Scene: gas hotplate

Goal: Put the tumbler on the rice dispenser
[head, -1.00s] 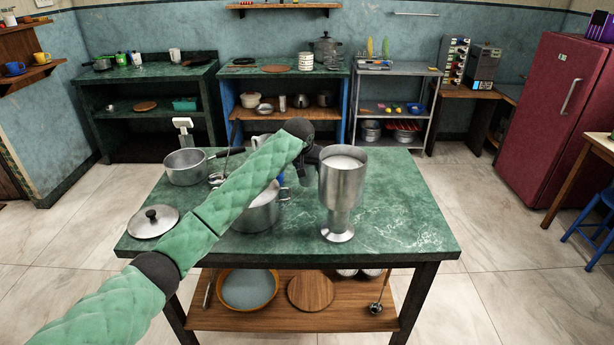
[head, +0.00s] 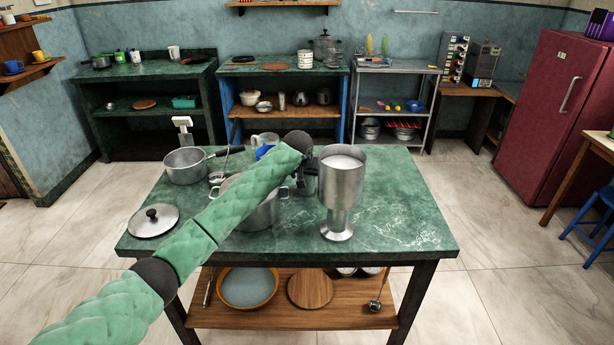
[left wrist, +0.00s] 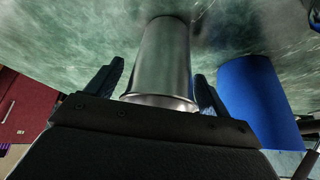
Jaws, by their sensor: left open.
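The tumbler, a plain metal cup (left wrist: 160,60), stands on the green table between the two fingers of my left gripper (left wrist: 159,72) in the left wrist view. The fingers are open on either side of it, and contact cannot be made out. In the head view the left gripper (head: 309,167) is largely hidden behind my wrist, and the tumbler is mostly hidden there too. A tall metal vessel holding white rice, apparently the rice dispenser (head: 342,185), stands just to the right on the table. My right gripper is not in view.
A two-handled pot (head: 262,215) stands below my left arm. A saucepan (head: 185,168) and a lid (head: 153,220) are at the table's left. A blue cylinder (left wrist: 258,100) stands beside the tumbler. The table's right side (head: 405,215) is clear.

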